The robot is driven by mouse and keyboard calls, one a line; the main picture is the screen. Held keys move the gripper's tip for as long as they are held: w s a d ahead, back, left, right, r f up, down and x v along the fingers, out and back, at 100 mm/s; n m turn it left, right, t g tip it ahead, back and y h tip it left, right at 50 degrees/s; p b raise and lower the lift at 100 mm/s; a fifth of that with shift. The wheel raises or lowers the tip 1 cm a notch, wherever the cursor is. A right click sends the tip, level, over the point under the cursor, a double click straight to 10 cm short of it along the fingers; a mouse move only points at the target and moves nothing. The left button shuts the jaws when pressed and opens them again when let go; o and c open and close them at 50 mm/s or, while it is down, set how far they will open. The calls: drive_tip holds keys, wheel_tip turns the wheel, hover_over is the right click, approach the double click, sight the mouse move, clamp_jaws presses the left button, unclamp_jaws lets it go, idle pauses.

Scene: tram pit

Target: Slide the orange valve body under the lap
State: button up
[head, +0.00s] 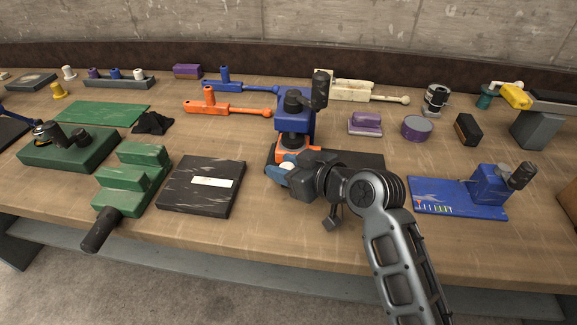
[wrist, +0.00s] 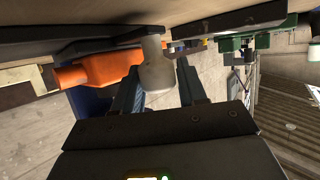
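The orange valve body (head: 299,153) lies at the foot of the blue lap (head: 297,112), which has a black handle. In the wrist view the orange valve body (wrist: 100,67) lies left of my fingers, with a pale grey round stub between them. My gripper (head: 287,172) reaches in from the front right, low over the dark base plate. In the wrist view my gripper (wrist: 160,78) has a finger close on each side of the stub and appears shut on it. My gripper hides part of the body's near side, so its exact seating under the lap is unclear.
A black plate (head: 176,190) with a white label and a green stepped block (head: 128,180) stand to the left. A blue plate with a clamp (head: 440,197) lies to the right. Behind the lap are another orange handled piece (head: 230,109) and a cream one (head: 352,90).

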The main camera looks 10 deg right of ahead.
drive_tip(key=shift+o, duration=0.3)
drive_tip(key=shift+a, duration=0.3)
drive_tip(key=shift+d, duration=0.1)
drive_tip(key=shift+s+d, duration=0.15)
drive_tip(key=shift+s, duration=0.05)
drive_tip(key=b+v, duration=0.1)
drive_tip(key=v, duration=0.6)
drive_tip(key=shift+s+r, duration=0.15)
drive_tip(key=shift+r, duration=0.05)
